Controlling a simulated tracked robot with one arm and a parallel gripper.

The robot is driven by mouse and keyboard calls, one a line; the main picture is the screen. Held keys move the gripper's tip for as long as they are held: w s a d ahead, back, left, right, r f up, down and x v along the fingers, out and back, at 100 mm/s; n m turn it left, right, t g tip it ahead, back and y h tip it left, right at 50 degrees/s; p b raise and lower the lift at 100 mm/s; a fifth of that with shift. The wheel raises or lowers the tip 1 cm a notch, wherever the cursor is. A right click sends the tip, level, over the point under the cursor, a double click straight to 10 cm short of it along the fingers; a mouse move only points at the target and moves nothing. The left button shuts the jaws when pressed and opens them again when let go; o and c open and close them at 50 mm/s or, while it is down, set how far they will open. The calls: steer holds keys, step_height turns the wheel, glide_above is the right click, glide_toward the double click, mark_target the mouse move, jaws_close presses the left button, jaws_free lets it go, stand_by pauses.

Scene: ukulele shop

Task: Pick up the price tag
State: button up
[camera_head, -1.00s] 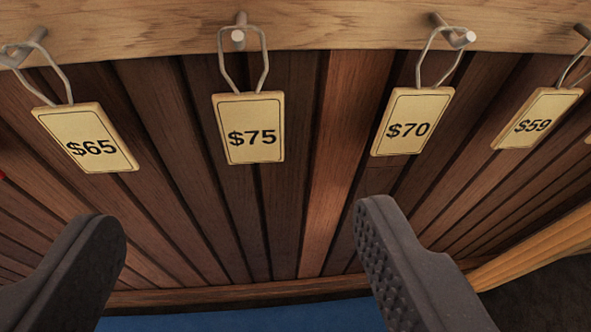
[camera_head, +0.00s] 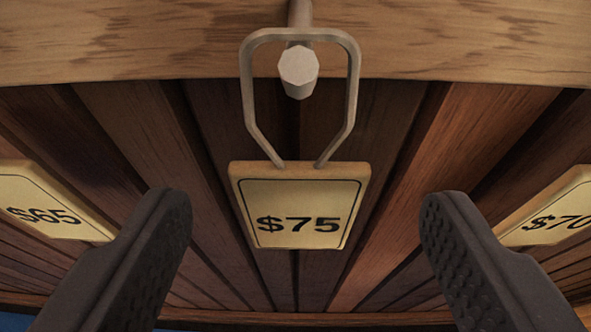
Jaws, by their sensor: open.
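The $75 price tag (camera_head: 298,205) is a pale yellow plate with a black border. It hangs by a grey wire loop (camera_head: 352,85) from a peg (camera_head: 298,70) in the middle of the view. My gripper (camera_head: 306,205) is open, with one dark finger left of this tag and the other right of it. Neither finger touches the $75 tag in the picture. The $65 tag (camera_head: 50,205) is at the left edge, partly behind my left finger. The $70 tag (camera_head: 550,210) is at the right edge, cut off by the frame.
A light wooden rail (camera_head: 150,40) runs across the top and holds the peg. Dark reddish vertical planks (camera_head: 400,150) form the wall behind the tags. There is bare space on both sides of the $75 tag, between it and my fingers.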

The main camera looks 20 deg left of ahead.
mark_target(295, 162)
steer(key=shift+b+x, duration=0.35)
steer(key=shift+x, duration=1.6)
steer(key=shift+a, duration=0.15)
steer(key=c, duration=1)
steer(key=shift+c, duration=0.2)
steer(key=shift+r, duration=0.65)
steer(key=shift+s+r+p, duration=0.15)
steer(key=shift+s+p, duration=0.15)
steer(key=s+d+p, duration=0.3)
steer(key=s+d, duration=0.1)
steer(key=s, duration=1.3)
